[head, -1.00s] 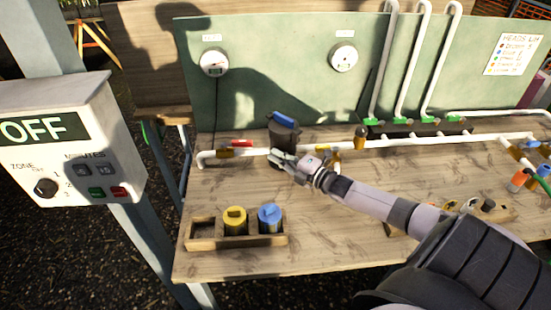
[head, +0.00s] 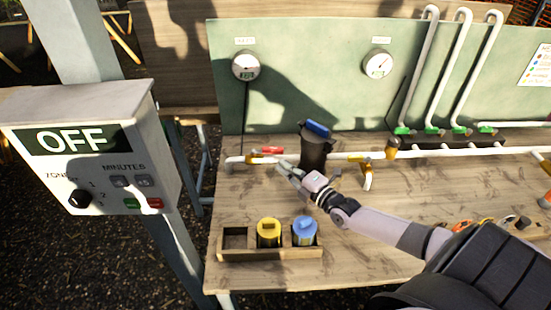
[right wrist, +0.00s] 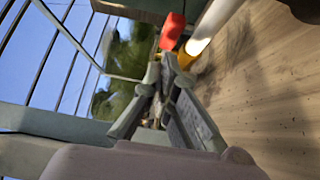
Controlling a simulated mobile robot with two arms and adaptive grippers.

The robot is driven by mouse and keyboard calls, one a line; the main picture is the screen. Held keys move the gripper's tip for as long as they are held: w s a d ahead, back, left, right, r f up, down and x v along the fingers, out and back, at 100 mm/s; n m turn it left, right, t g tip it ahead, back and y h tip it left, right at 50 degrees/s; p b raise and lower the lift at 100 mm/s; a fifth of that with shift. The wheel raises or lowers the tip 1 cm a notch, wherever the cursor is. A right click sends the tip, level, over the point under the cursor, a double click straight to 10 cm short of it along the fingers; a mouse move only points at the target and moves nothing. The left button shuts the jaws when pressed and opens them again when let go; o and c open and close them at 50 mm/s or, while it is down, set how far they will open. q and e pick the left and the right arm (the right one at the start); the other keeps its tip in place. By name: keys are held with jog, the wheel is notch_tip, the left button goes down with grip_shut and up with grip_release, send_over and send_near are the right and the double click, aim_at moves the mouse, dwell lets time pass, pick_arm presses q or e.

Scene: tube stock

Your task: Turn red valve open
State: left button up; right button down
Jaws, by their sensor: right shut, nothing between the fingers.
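The red valve handle (head: 271,150) sits on a brass-yellow valve body (head: 256,159) at the left end of the white pipe on the bench. The handle looks roughly in line with the pipe. My right gripper (head: 283,168) is shut and empty, just in front of the handle's right end. In the right wrist view the red handle (right wrist: 172,31) shows beyond the shut fingertips (right wrist: 167,66), with the yellow valve body (right wrist: 186,59) beside them. I see no clear contact with the handle. My left gripper is not in view.
A control box reading OFF (head: 85,145) stands left. Bare bench lies between tray and pipe.

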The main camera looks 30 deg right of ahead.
aim_at(271, 150)
jog(key=w, duration=0.4)
jog(key=shift+w+a+f, duration=0.1)
jog(key=shift+w+a, duration=0.2)
jog(key=shift+a, duration=0.1)
jog(key=shift+w, duration=0.1)
jog(key=shift+w+d+b, duration=0.4)
jog(key=shift+d+b, duration=0.05)
jog(key=shift+d, duration=0.15)
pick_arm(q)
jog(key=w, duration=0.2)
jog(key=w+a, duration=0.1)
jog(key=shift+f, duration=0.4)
pick_arm(e)
jog(key=shift+r, duration=0.2)
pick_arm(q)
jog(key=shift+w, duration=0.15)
pick_arm(e)
jog(key=shift+d, duration=0.1)
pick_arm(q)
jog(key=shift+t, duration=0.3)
pick_arm(e)
jog(key=shift+d, duration=0.1)
